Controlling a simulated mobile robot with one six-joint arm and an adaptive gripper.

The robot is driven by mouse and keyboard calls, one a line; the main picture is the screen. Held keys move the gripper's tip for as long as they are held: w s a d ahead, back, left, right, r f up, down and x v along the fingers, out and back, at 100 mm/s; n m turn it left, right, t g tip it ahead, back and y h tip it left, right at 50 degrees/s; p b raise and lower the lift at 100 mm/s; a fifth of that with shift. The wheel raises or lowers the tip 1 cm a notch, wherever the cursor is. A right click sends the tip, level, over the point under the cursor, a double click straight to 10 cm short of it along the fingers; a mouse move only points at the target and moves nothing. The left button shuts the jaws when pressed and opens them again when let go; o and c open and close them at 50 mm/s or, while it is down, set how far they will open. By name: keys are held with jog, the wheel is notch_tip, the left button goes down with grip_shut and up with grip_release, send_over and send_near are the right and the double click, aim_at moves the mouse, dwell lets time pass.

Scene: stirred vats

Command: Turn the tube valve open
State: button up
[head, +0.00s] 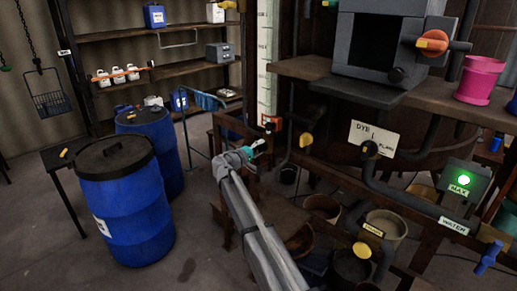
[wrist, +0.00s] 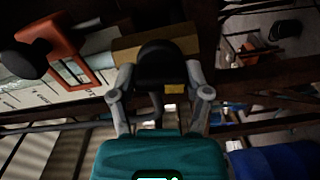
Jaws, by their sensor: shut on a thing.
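The tall white gauge tube (head: 265,60) stands upright at the middle of the head view, with an orange-red frame at its foot (head: 271,122). My gripper (head: 258,147) is just below that foot, small and partly blurred into the dark background. In the wrist view, my gripper (wrist: 160,85) has its two grey fingers closed in on a dark rounded piece, which I take for the tube valve (wrist: 160,62). A dull yellow bar (wrist: 128,49) lies across behind it. The fingertips' contact is in shadow, and the valve's turn angle cannot be told.
The orange-red frame (wrist: 75,68) with a black knob (wrist: 27,60) is close at the wrist view's left. An orange-yellow handle (head: 306,140) is right of my gripper. Blue drums (head: 120,205) stand at left; dark pipes and a wooden bench (head: 300,67) crowd the right.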

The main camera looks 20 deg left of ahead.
jog(key=shift+a+n, duration=0.1)
jog(key=shift+n, duration=1)
jog(key=o, duration=1.2)
jog(key=shift+c, duration=0.2)
jog(key=shift+v, duration=0.75)
jog(key=v, duration=1)
jog(key=shift+s, duration=0.25)
jog(key=shift+s, duration=0.1)
